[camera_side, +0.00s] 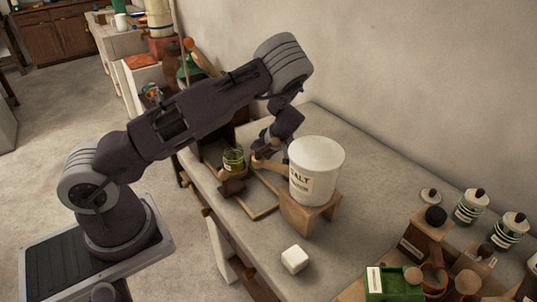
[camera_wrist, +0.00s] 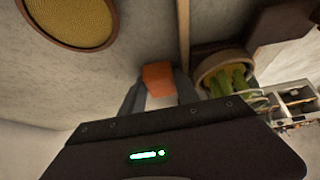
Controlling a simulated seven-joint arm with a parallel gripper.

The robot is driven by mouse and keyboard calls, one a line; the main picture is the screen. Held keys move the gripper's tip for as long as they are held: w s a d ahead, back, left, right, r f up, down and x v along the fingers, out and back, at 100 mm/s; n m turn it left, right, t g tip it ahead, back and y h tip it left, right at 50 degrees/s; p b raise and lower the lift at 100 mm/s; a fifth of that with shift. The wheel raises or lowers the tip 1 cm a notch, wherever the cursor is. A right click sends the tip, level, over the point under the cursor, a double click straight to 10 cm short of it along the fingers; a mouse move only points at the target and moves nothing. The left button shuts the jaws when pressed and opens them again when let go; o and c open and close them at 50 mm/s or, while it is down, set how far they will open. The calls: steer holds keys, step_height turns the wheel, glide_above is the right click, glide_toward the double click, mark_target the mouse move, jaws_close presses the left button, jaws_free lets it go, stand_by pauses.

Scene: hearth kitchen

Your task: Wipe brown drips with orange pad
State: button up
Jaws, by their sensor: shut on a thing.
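In the wrist view my gripper (camera_wrist: 158,88) has a finger on each side of the orange pad (camera_wrist: 158,75) and is shut on it. The pad's orange face shows beyond the fingertips, over a grey surface. I cannot tell whether it touches that surface. In the side view the end of my arm reaches down behind the white salt crock (camera_side: 316,170), and the pad cannot be made out there. I cannot make out any brown drips in either view.
The salt crock stands on a wooden stand (camera_side: 308,213). A glass jar with green contents (camera_side: 233,161) is left of it; it also shows in the wrist view (camera_wrist: 226,72). A white cube (camera_side: 294,259) lies in front. Striped jars (camera_side: 470,206) and a green box (camera_side: 393,283) stand right.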

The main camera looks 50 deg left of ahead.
mark_target(277, 158)
steer(key=shift+s, duration=0.75)
steer(key=shift+w+r, duration=0.15)
steer(key=shift+w, duration=0.8)
steer(key=shift+w+r, duration=0.1)
steer(key=shift+w, duration=0.8)
steer(key=shift+w+f, duration=0.1)
steer(key=shift+w, duration=1.85)
steer(key=shift+r, duration=3)
steer(key=shift+r, duration=0.1)
step_height(277, 158, up, 3)
steer(key=shift+f, duration=0.1)
